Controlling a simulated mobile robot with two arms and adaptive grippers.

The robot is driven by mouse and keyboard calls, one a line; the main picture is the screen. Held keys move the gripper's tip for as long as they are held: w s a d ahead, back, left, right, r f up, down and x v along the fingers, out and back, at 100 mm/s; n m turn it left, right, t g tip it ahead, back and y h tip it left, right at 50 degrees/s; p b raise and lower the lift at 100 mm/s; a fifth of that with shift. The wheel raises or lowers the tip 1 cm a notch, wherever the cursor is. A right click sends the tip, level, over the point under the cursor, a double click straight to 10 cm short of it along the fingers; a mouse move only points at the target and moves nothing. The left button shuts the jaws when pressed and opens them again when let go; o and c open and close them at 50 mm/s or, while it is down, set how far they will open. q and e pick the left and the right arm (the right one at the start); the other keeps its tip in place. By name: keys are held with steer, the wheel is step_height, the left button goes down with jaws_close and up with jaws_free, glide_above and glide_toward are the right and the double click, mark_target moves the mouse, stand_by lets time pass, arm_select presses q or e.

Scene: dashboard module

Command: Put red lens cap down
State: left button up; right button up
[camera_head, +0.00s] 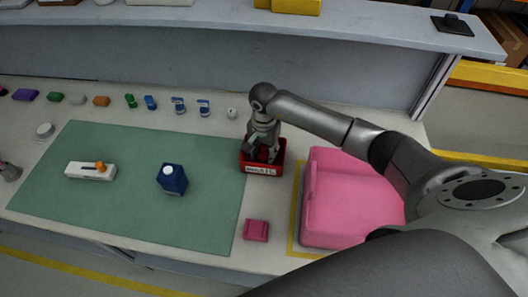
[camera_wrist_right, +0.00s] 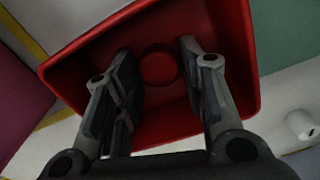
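A round red cap (camera_wrist_right: 159,66) lies in the red bin (camera_wrist_right: 95,48), seen between my right gripper's fingers in the right wrist view. It is nearly the same red as the bin floor. My right gripper (camera_wrist_right: 160,85) is open, pointing down into the bin, with a gap on each side of the cap. In the head view the right gripper (camera_head: 262,152) reaches into the red bin (camera_head: 262,170), which has a white label on its front; the cap is hidden there.
A pink box (camera_head: 345,205) stands right of the bin. A pink block (camera_head: 256,230) lies in front. The green mat (camera_head: 120,220) holds a dark blue block (camera_head: 172,180) and a white part with an orange knob (camera_head: 90,170). Several small coloured parts line the back.

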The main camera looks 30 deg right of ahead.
mark_target(264, 154)
steer(key=shift+o, duration=0.7)
steer(key=shift+r, duration=0.1)
steer(key=shift+r+p, duration=0.6)
step_height(264, 154, up, 12)
steer(key=b, duration=0.4)
steer(key=shift+f, duration=0.25)
